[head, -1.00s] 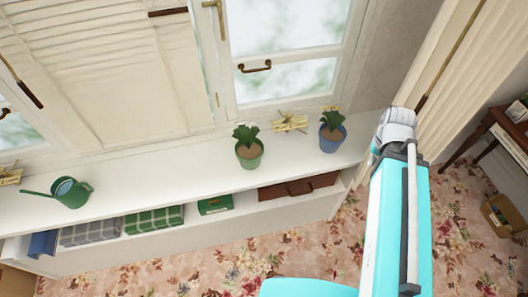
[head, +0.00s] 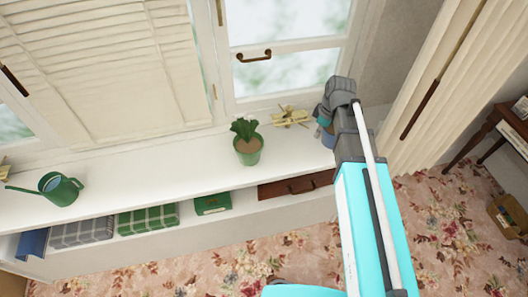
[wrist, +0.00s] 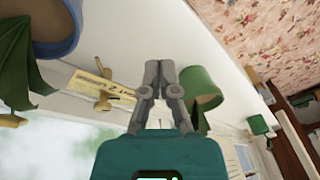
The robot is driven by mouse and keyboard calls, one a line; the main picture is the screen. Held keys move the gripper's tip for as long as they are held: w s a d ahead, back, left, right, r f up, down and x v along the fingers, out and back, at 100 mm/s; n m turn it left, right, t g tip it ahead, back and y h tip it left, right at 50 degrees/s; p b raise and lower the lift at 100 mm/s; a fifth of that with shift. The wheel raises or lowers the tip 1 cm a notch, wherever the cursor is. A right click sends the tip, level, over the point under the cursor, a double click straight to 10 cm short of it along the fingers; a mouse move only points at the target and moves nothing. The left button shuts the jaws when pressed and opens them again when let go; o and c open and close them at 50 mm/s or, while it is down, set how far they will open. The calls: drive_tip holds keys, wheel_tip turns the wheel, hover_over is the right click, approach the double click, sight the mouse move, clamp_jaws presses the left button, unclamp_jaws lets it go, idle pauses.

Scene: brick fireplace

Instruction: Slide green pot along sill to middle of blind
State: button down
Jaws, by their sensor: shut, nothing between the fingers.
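The green pot (head: 248,152) with a dark green plant stands upright on the white sill (head: 190,168), right of the blind (head: 100,70). The blind is cream and slatted, at the upper left. In the wrist view the green pot (wrist: 203,88) is just right of my gripper (wrist: 160,68), whose fingers are together and empty. I cannot tell whether the fingers touch the pot. In the head view my arm's end is over the sill to the right of the pot, and the fingertips are hidden.
A yellowish wooden toy (head: 291,117) lies behind and right of the pot. A green watering can (head: 62,188) stands at the left. The sill between it and the pot is clear.

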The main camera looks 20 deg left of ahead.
sight(248, 145)
drive_tip(key=w+a+f+n+g+y+b, duration=0.1)
drive_tip(key=a+f+n+b, duration=0.2)
drive_tip(key=a+n, duration=0.5)
drive_tip(key=a, duration=0.4)
drive_tip(key=shift+w+a+n, duration=0.15)
drive_tip(key=shift+w+n, duration=0.1)
drive_tip(key=shift+n, duration=0.15)
drive_tip(key=shift+f, duration=0.25)
drive_tip(key=b+x, duration=0.9)
drive_tip(key=shift+f+b, duration=0.3)
drive_tip(key=shift+f, duration=0.1)
drive_tip(key=shift+s+a, duration=0.55)
drive_tip(key=shift+a, duration=0.3)
drive_tip(key=shift+s+a, duration=0.55)
drive_tip(key=shift+a, duration=0.35)
